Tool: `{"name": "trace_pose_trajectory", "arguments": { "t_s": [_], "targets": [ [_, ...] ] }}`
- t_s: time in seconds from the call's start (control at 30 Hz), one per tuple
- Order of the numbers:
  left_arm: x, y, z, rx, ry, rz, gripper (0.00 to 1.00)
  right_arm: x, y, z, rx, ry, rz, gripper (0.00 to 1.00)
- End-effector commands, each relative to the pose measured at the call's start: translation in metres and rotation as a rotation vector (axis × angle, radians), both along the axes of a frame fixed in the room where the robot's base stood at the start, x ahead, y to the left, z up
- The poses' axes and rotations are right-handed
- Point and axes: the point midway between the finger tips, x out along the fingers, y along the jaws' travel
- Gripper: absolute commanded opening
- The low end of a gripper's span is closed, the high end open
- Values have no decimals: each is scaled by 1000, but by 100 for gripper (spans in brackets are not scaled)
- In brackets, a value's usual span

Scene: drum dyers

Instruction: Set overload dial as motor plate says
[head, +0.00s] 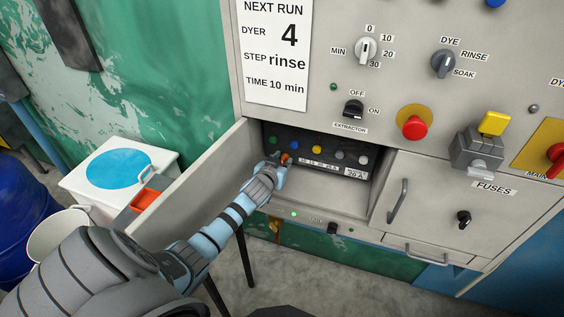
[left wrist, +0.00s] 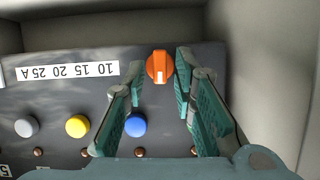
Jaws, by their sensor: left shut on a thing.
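The orange overload dial (left wrist: 160,66) sits on a dark panel inside the open compartment. Its white mark points down in the left wrist view. A white scale strip (left wrist: 68,75) beside it reads 10 15 20 25 A, upside down there; it also shows in the head view (head: 318,163). A small plate (head: 356,173) at the panel's lower right appears to read 20 A; its upper line is too small to read. My left gripper (head: 282,163) reaches into the compartment, shut on the dial, with one finger on each side. My right gripper is out of view.
Green, blue, yellow and grey round buttons (head: 317,149) line the panel near the gripper. The open door (head: 200,180) stands left of my forearm. A closed door with a handle (head: 397,200) is at the right. Switches and a red button (head: 414,127) are above.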

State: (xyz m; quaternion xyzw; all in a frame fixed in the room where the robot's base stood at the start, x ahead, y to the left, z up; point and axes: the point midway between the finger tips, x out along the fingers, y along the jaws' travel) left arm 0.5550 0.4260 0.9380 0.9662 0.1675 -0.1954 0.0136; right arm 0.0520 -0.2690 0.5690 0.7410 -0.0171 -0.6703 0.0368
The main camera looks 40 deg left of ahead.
Motion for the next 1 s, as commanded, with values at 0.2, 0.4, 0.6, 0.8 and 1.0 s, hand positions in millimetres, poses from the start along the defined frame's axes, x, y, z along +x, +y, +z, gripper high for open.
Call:
{"name": "trace_pose_trajectory", "arguments": {
  "t_s": [0.2, 0.4, 0.6, 0.8, 1.0],
  "targets": [
    [1, -2, -1, 100, 35, 0, 0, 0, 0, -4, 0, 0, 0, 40],
    [1, -4, -3, 254, 89, 0, 0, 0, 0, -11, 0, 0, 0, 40],
    [2, -6, -5, 435, 152, 1, 0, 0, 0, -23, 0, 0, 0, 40],
    [3, -8, -8, 613, 214, 1, 0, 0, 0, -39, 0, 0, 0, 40],
    [3, -10, -10, 795, 277, 1, 0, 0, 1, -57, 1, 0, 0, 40]
  ]
}}
